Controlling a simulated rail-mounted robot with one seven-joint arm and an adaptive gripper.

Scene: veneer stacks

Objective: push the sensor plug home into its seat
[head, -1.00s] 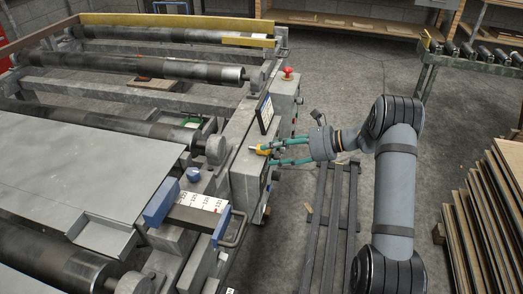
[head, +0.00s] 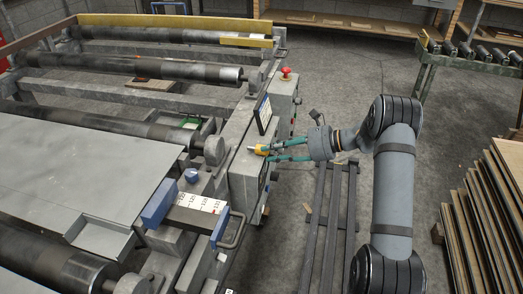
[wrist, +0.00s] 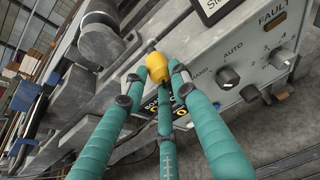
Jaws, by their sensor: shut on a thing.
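The sensor plug (wrist: 157,66) is yellow and sits between the fingers of my gripper (wrist: 162,82) in the wrist view. My gripper is shut on it. In the head view the yellow plug (head: 259,150) shows at the tips of the green fingers of my gripper (head: 268,152), over the machine's side housing (head: 242,165). The plug's front end points at the grey machine body. The seat is hidden or too small to make out, so I cannot tell whether the plug touches it.
A control panel (wrist: 262,62) with black knobs lies right of the fingers in the wrist view. A red stop button (head: 286,71) and a small screen (head: 264,114) stand on the machine. Rollers (head: 160,68) lie left. Veneer sheets (head: 490,210) are stacked right.

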